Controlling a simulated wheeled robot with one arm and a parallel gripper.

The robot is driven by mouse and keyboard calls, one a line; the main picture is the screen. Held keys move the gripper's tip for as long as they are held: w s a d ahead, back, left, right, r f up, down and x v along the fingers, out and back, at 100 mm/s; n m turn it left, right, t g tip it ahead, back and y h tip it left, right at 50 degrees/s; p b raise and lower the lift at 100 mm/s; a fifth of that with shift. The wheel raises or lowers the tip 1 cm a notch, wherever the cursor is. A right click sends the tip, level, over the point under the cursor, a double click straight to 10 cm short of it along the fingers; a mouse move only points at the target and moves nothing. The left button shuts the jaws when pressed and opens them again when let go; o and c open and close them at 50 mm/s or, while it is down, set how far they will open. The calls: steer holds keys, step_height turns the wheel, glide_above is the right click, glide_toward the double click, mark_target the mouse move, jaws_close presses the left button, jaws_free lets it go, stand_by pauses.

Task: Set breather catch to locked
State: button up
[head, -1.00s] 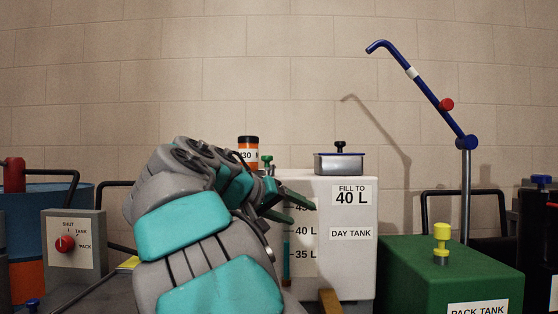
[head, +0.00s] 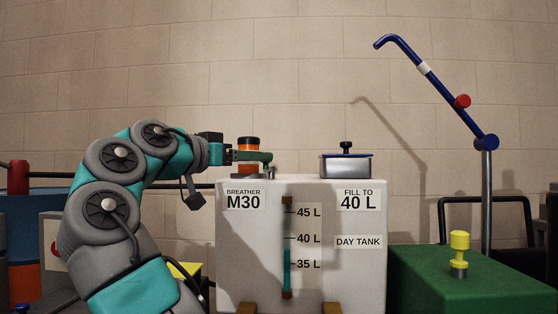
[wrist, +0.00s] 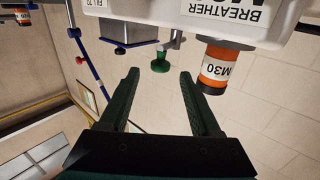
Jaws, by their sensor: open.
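The orange breather cylinder (head: 248,146) with its black cap stands on the white day tank, above a label reading BREATHER M30 (head: 244,200). The wrist view shows it inverted (wrist: 216,70), right of my fingers. A green knob on a short stem (wrist: 160,62) sits beside the breather, seen between and just beyond my fingertips; no catch label shows on it. In the wrist view (wrist: 158,77) nothing lies between the fingers.
A metal box with a blue lid and black knob (head: 345,166) stands on the tank (head: 370,280) at right. A blue crank lever (head: 450,100) and a green pack tank (head: 430,285) with a yellow knob (head: 459,252) are further right.

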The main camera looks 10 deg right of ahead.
mark_target(271, 168)
steer(key=x, duration=0.7)
steer(key=shift+w+d, duration=0.2)
steer(key=shift+d, duration=0.05)
jaws_close()
stand_by(0.3)
